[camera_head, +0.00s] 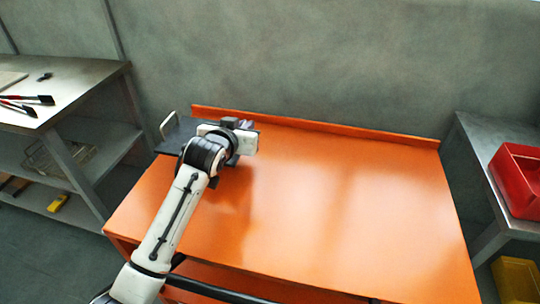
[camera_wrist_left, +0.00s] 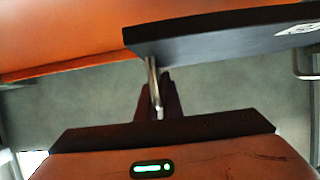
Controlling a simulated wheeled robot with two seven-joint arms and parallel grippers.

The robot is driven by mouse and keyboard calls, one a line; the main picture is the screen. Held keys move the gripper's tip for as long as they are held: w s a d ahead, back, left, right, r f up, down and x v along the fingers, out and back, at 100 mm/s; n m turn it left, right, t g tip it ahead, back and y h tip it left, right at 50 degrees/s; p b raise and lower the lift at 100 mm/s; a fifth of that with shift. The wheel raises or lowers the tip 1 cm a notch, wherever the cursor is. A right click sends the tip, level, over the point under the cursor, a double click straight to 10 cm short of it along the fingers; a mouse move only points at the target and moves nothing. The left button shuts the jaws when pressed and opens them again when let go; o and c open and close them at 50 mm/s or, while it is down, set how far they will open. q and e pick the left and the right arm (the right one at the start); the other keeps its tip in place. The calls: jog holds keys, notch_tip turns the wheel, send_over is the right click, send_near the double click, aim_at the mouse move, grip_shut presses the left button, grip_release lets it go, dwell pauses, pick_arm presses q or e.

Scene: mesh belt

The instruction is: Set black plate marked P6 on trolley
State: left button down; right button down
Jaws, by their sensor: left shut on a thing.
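The black plate (camera_head: 175,136) is at the far left corner of the orange trolley (camera_head: 330,205), partly hidden behind my left arm. A metal handle (camera_head: 168,126) stands at its left end. My left gripper (camera_head: 243,126) is at the plate's right end. In the left wrist view, its dark fingers (camera_wrist_left: 160,95) are shut on the plate's near metal handle (camera_wrist_left: 152,76). The plate (camera_wrist_left: 220,40) also shows there, with part of a white label at the right; the marking is unreadable. I cannot tell whether the plate touches the trolley top. My right gripper is not in view.
The trolley top is clear in the middle and right, with a raised lip (camera_head: 310,127) along its back. A metal bench (camera_head: 75,82) with brushes stands left. A red bin (camera_head: 515,180) sits on a bench at right. A grey wall is behind.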

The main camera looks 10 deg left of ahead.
aim_at(232, 163)
pick_arm(q)
notch_tip(232, 163, down, 2)
jog(key=shift+s+f, duration=0.15)
jog(key=shift+f, duration=2.3)
jog(key=shift+f, duration=0.1)
jog(key=c, duration=2.3)
grip_release()
jog(key=shift+f, duration=0.2)
jog(key=o, duration=0.4)
jog(key=shift+r, duration=0.15)
jog(key=v, duration=1.2)
